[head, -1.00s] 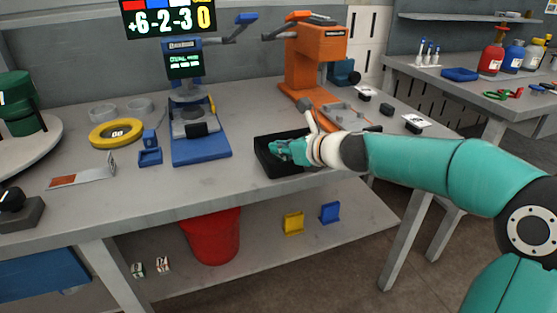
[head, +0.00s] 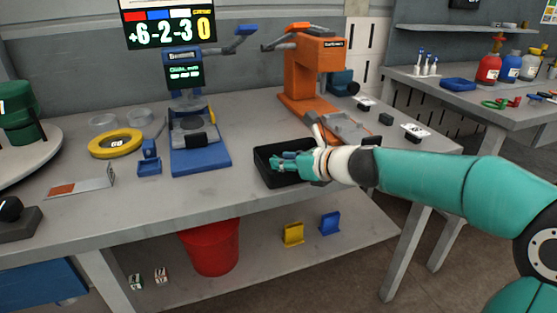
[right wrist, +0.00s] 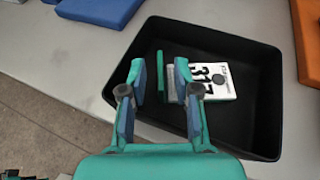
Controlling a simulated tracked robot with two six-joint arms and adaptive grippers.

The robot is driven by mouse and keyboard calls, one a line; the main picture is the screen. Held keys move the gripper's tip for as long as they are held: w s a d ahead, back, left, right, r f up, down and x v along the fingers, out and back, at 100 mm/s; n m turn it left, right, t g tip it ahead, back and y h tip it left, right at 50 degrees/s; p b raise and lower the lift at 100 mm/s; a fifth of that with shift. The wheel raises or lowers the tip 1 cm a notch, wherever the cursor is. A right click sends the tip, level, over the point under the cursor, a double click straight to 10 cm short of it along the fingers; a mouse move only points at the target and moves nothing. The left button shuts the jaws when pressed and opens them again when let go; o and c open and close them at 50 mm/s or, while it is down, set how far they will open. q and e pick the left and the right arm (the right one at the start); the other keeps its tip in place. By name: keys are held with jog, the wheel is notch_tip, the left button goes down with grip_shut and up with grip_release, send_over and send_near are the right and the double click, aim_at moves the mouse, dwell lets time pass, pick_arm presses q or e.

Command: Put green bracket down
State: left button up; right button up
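The green bracket (right wrist: 160,88) shows in the right wrist view as a narrow green strip in the black tray (right wrist: 252,130). A white plate with black markings (right wrist: 215,78) lies against its right side; I cannot tell whether it is part of the bracket. My right gripper (right wrist: 160,73) is open, one finger on each side of the strip with a gap to both. In the head view my right gripper (head: 280,161) reaches over the black tray (head: 262,167) from the right and hides the bracket. My left gripper is not in view.
The blue press (head: 200,162) stands left of the tray and the orange press (head: 312,75) behind it. A yellow ring (head: 103,151) and a small blue holder (head: 149,167) lie farther left. The table in front of the blue press is clear.

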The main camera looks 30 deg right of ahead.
jog(key=p+v, duration=0.2)
jog(key=v, duration=0.8)
